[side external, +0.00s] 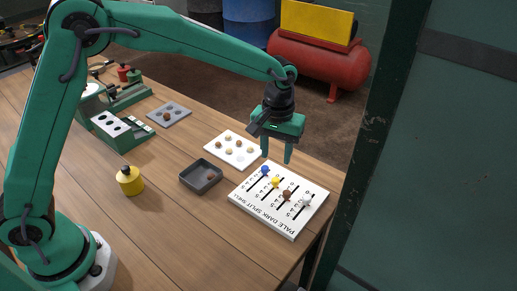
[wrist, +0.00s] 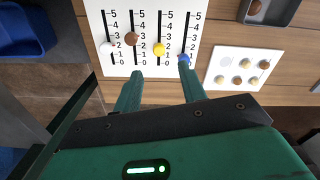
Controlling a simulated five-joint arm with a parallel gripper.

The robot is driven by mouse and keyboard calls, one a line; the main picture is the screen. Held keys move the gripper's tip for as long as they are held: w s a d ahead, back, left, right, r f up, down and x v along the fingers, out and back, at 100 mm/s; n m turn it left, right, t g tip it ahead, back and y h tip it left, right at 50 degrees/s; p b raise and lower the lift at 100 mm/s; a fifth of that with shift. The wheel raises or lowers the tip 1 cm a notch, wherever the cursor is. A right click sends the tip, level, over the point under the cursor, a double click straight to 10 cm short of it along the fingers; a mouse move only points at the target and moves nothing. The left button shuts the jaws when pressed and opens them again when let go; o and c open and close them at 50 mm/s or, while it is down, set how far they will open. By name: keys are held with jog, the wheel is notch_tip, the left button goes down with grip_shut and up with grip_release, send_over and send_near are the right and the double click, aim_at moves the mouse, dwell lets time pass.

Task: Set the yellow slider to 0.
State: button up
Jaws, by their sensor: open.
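The white slider board (side external: 263,222) lies on the bench with several numbered slots. The yellow slider knob (side external: 276,182) also shows in the wrist view (wrist: 159,49), low on its scale, around 1 to 2; its exact mark is hard to read. My gripper (side external: 276,158) is open and empty, pointing down above the board's far end. In the wrist view my fingertips (wrist: 160,69) straddle the line of the yellow slot, just past its 0 end. The right fingertip appears beside the blue knob (wrist: 183,59), near 0; I cannot tell if they touch.
A brown knob (wrist: 131,38) and a white knob (wrist: 107,48) sit in the other slots. A white card with round pieces (side external: 232,149) and a dark tray (side external: 201,176) lie beside the board. A yellow weight (side external: 130,180) stands farther left.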

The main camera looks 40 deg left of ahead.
aim_at(276, 179)
jog(key=shift+d+f, duration=0.1)
jog(key=shift+f, duration=0.2)
jog(key=shift+f, duration=3.8)
grip_shut()
